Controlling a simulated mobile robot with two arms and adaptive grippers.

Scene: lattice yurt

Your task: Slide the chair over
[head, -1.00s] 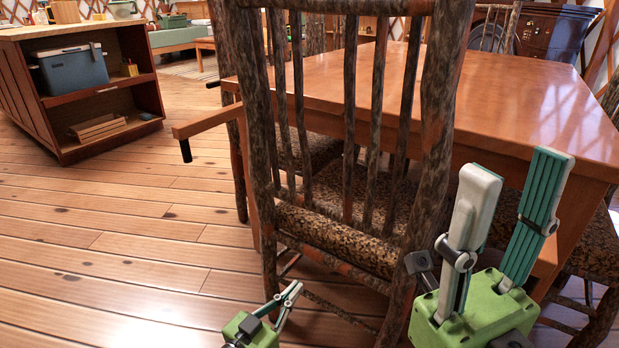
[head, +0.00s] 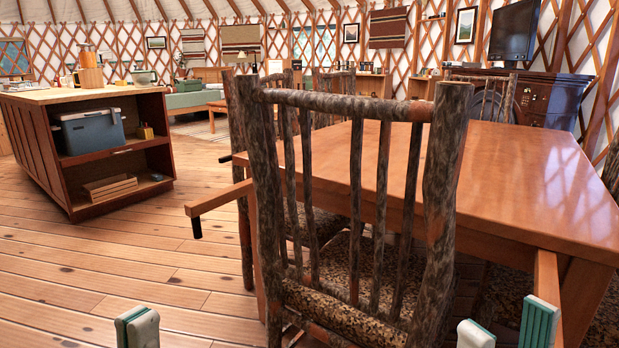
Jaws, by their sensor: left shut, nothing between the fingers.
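The chair (head: 350,104) has a rough bark-log frame, a slatted back and a mottled seat. It stands upright at the table's near side, its back towards me, in the middle of the head view; its legs are mostly cut off below. My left gripper (head: 138,328) shows only its fingertips at the bottom edge, left of the chair and apart from it in the picture. It is shut and empty. My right gripper (head: 508,330) shows two widely spread fingertips at the bottom right, right of the chair's right post. It is open, with nothing seen between the tips.
The glossy wooden table (head: 530,170) fills the right side behind the chair. A wooden arm-like bar (head: 220,196) juts out left of the chair. A shelved island (head: 125,150) with a cooler (head: 90,130) stands at left. Wooden floor (head: 120,255) between is clear.

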